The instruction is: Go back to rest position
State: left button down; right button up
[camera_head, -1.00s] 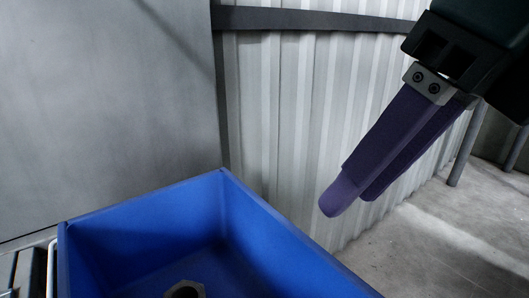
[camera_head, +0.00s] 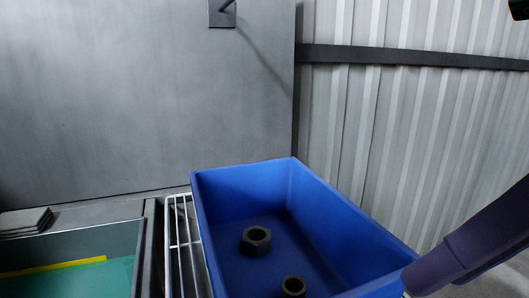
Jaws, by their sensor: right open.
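The gripper is open, with nothing seen between the fingers. The blue bin (camera_head: 240,177) stands at the lower middle. Two dark hex nuts lie on its floor, one near the middle (camera_head: 256,240) and one at the bottom edge of the picture (camera_head: 293,286). My left gripper is out of view.
A white wire rack (camera_head: 182,245) stands left of the bin. At the lower left is an open grey box (camera_head: 60,243) with green and yellow inside, and a stack of dark plates (camera_head: 25,221) behind it. A grey panel (camera_head: 150,100) and a corrugated wall (camera_head: 400,130) close the back.

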jog(key=s+a+r+m+y, duration=0.2)
jog(key=s+a+r+y, duration=0.1)
jog(key=a+r+y, duration=0.75)
jog(key=w+d+r+m+t, duration=0.5)
jog(key=w+d+m+t, duration=0.25)
jog(key=m+t, duration=0.5)
jog(key=w+d+f+m+g+h, duration=0.2)
jog(key=w+d+f+m+h, duration=0.1)
jog(key=d+f+m+h, duration=1.35)
jog(key=s+d+f+g+h, duration=0.2)
jog(key=s+d+f+g, duration=0.25)
jog(key=s+f, duration=0.2)
jog(key=s+d+f+g+h, duration=0.3)
jog(key=s+d+f+g, duration=0.15)
jog(key=s, duration=0.35)
jog(key=s+a+f+m+y, duration=0.1)
jog(key=a+f+m+y, duration=0.15)
jog(key=a, duration=0.55)
jog(key=s+a+f+m+y, duration=0.2)
jog(key=a+m+y, duration=0.2)
jog(key=a, duration=0.4)
pick_arm(q)
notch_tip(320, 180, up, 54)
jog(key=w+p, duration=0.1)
jog(key=p, duration=5.2)
pick_arm(e)
notch_tip(320, 180, up, 53)
jog(key=shift+a+r+g, duration=0.15)
jog(key=shift+g, duration=0.3)
